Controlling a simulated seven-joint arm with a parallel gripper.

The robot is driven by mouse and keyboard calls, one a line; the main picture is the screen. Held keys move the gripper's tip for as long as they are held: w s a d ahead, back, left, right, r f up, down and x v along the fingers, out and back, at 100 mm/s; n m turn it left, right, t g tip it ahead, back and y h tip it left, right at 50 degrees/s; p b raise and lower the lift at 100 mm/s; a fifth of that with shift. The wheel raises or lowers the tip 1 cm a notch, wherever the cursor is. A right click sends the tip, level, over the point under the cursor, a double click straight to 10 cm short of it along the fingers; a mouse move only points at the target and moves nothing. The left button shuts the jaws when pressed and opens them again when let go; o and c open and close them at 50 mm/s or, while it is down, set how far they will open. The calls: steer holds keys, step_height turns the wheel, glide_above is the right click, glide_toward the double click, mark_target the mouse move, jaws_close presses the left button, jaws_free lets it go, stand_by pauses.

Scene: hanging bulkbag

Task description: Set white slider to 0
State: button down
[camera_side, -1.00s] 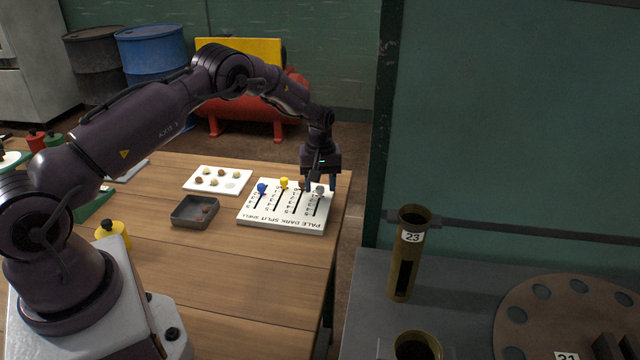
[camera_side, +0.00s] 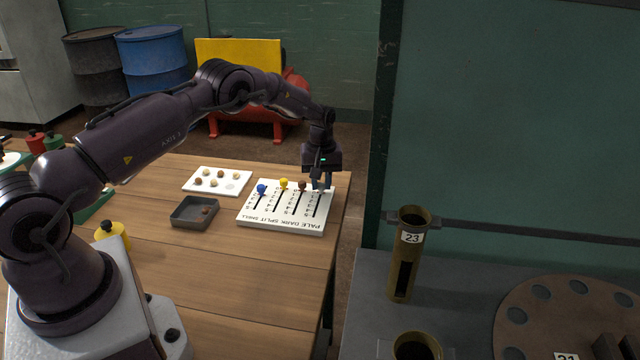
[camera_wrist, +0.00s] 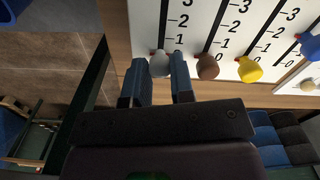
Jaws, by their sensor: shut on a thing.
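The white slider knob (camera_wrist: 160,64) is at the end of its track on the white slider board (camera_side: 280,226), level with the low-number end of the scale. My gripper (camera_wrist: 159,68) is shut on this knob, one finger on each side. In the side view my gripper (camera_side: 321,186) is down at the board's far right corner and mostly hides the knob. The 1 and 2 marks beside the track show in the wrist view; the 0 mark there is hidden by a finger.
Brown (camera_wrist: 207,66), yellow (camera_wrist: 249,69) and blue (camera_wrist: 309,46) knobs sit in neighbouring tracks, the brown one close to my right finger in the wrist view. A grey tray (camera_side: 186,222) and a white plate with several small pieces (camera_side: 239,190) lie to the left.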

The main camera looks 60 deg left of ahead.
mark_target(315, 196)
steer(key=shift+w+a, duration=0.2)
steer(key=c, duration=1)
jaws_free()
steer(key=shift+r, duration=0.1)
step_height(315, 196, up, 13)
steer(key=shift+f, duration=0.1)
steer(key=s+d+r+m+t, duration=0.2)
steer(key=s+d+r+m, duration=0.2)
steer(key=s, duration=0.7)
steer(key=s+d+r+m+t, duration=0.1)
steer(key=s+d+r+m, duration=0.3)
steer(key=s+d+r, duration=0.4)
steer(key=s+d+r+m+t, duration=0.2)
steer(key=s+d+r+m, duration=0.2)
steer(key=s, duration=1)
steer(key=shift+s+d+r+t, duration=0.15)
steer(key=shift+d+r+t, duration=0.15)
steer(key=shift+d+r, duration=1.3)
